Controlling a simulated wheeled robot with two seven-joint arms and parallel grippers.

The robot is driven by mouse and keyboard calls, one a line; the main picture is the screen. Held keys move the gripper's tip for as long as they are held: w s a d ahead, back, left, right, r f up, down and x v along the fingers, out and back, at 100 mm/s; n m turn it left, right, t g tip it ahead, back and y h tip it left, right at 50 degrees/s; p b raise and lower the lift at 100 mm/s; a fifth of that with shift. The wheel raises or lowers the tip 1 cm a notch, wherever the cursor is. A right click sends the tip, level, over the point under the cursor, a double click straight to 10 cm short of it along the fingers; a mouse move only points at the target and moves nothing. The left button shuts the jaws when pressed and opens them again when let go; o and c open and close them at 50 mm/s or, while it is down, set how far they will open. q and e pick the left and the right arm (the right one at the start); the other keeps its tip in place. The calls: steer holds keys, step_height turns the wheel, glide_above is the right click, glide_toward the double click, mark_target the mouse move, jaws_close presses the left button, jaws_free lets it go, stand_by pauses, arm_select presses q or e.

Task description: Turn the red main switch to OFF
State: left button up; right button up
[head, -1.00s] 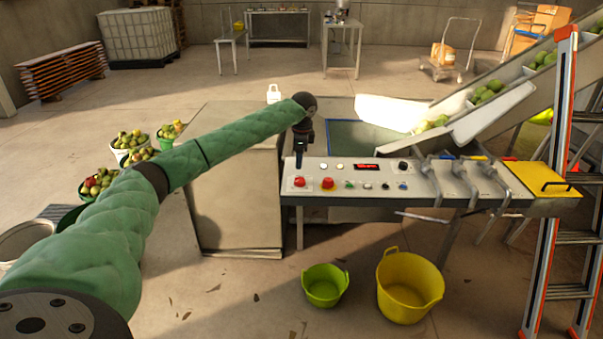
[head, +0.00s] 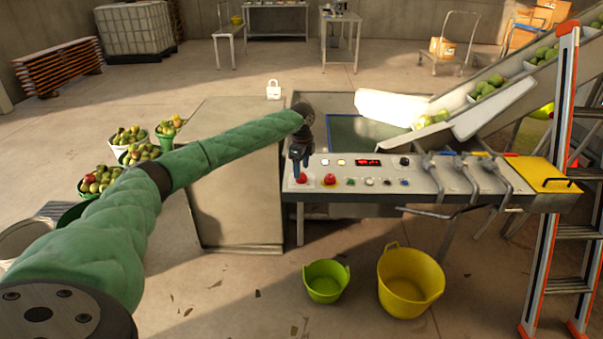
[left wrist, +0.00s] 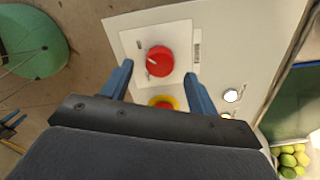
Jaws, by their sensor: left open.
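The red main switch (head: 302,179) is a round red knob at the left end of the grey control panel (head: 420,201). In the left wrist view the knob (left wrist: 160,62) sits on a white square plate, with a white pointer mark toward its left side. Plate markings are too small to read. My left gripper (head: 301,173) points down over the switch. In the left wrist view its two blue fingers (left wrist: 158,71) are open, one on each side of the knob, apart from it. Whether they reach down to knob height is unclear. My right gripper is not in view.
A red button on a yellow base (head: 330,182) is close to the right of the switch. Several small buttons and a red display (head: 369,162) share the panel. Grey levers (head: 465,175) stand farther right. A green bucket (head: 326,281) and a yellow bucket (head: 410,282) stand below.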

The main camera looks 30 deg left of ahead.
arm_select(q)
steer(key=shift+f, duration=1.5)
